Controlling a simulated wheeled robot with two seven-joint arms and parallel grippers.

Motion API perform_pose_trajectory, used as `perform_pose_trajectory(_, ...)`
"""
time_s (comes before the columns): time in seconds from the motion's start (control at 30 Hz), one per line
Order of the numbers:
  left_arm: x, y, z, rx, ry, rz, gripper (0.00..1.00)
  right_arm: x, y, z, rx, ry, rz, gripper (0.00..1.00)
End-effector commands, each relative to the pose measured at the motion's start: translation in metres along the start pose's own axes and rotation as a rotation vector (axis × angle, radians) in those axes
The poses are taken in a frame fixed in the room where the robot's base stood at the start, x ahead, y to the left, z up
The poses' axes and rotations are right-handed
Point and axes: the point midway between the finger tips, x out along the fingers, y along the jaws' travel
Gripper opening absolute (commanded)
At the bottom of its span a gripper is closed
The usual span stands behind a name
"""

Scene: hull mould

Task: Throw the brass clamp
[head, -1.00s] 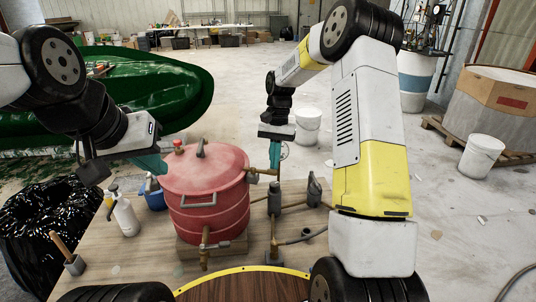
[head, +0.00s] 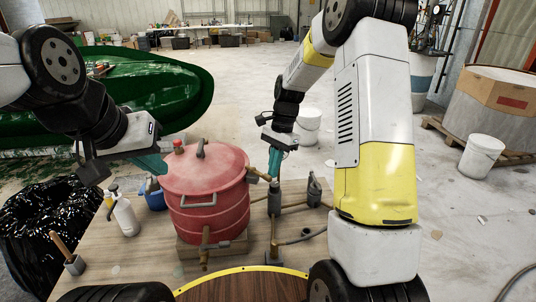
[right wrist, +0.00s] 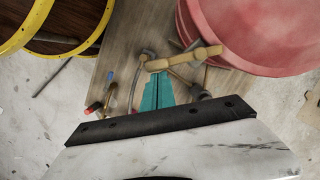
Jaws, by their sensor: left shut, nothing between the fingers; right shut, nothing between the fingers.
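The red lidded pot (head: 205,190) stands on the wooden table. The brass clamp (head: 258,174) is on the pot's right side, its arm lying out to the right and sloping slightly down. It also shows in the right wrist view (right wrist: 190,57), just beyond the teal fingertips. My right gripper (head: 275,172) is shut and empty, at the clamp's outer end; whether they touch I cannot tell. Its fingers show in the right wrist view (right wrist: 158,88). My left gripper (head: 155,168) is shut and empty at the pot's left, its tips partly hidden by the pot.
Pipes and dark fittings (head: 274,202) stand right of the pot, below my right gripper. A white pump bottle (head: 125,216), a blue cup (head: 154,199) and a wooden-handled tool in a holder (head: 73,262) are at the left. A yellow-rimmed wooden disc (head: 240,288) lies in front.

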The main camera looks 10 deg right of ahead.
Motion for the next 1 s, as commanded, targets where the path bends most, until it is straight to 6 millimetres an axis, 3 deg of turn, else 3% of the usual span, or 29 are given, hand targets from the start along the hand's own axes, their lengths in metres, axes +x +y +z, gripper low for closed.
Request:
perform_pose_trajectory(0.7,0.000,0.000,0.000,0.000,0.000,0.000,0.00,0.011,0.005,0.044,0.629,0.000,-0.158,0.00)
perform_pose_trajectory(1.0,0.000,0.000,0.000,0.000,0.000,0.000,0.00,0.013,0.001,0.054,0.734,0.000,-0.184,0.00)
